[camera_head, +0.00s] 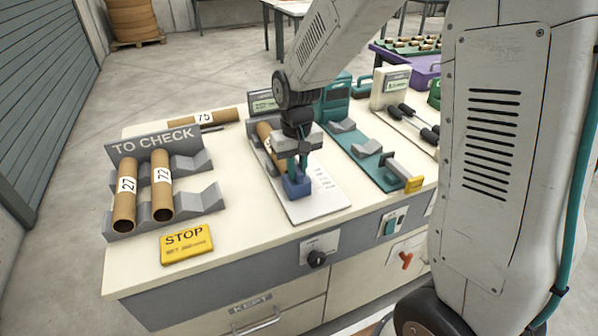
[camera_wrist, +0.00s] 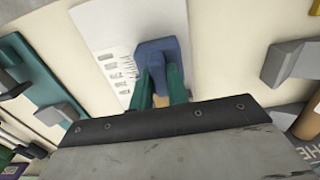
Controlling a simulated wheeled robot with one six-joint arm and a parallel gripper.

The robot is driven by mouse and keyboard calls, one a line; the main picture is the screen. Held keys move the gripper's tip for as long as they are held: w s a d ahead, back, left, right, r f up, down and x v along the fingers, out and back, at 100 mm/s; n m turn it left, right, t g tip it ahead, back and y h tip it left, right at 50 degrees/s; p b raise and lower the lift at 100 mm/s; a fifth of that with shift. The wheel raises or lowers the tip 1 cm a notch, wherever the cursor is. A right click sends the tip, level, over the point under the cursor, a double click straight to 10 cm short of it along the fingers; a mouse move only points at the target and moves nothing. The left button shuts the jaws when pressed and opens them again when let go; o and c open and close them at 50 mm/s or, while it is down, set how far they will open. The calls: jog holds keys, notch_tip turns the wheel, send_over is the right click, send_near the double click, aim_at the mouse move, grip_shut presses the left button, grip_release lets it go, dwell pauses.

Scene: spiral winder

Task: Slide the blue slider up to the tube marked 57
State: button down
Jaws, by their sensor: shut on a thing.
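The blue slider (camera_head: 298,187) stands on the white plate of the measuring station (camera_head: 318,204), near its front end. It also shows in the wrist view (camera_wrist: 157,50). My gripper (camera_head: 297,168) points down, its green fingers shut on the upper part of the slider. A brown cardboard tube (camera_head: 265,136) lies in a grey cradle behind my gripper, with a gap to the slider that I cannot judge. Its brown end shows between the fingers in the wrist view (camera_wrist: 161,101). My gripper covers part of this tube, and no number 57 is readable on it.
Tubes marked 27 (camera_head: 125,193) and 72 (camera_head: 161,184) lie in the TO CHECK rack at left. A tube marked 75 (camera_head: 208,117) lies behind. A yellow STOP sign (camera_head: 187,243) is at front left. A teal fixture (camera_head: 368,150) stands close on the right.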

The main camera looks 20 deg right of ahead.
aim_at(297, 169)
jog(key=shift+w, duration=0.2)
jog(key=c, duration=1.4)
grip_release()
jog(key=shift+o, duration=0.2)
jog(key=shift+r, duration=0.1)
notch_tip(297, 169, up, 8)
jog(key=shift+f, duration=0.15)
jog(key=shift+s+f, duration=0.1)
jog(key=shift+s, duration=0.2)
jog(key=s+d+r, duration=0.1)
jog(key=s+r, duration=0.3)
jog(key=s, duration=0.9)
jog(key=s+d+r+t, duration=0.1)
jog(key=s+r, duration=0.3)
jog(key=s, duration=0.9)
jog(key=shift+d, duration=0.55)
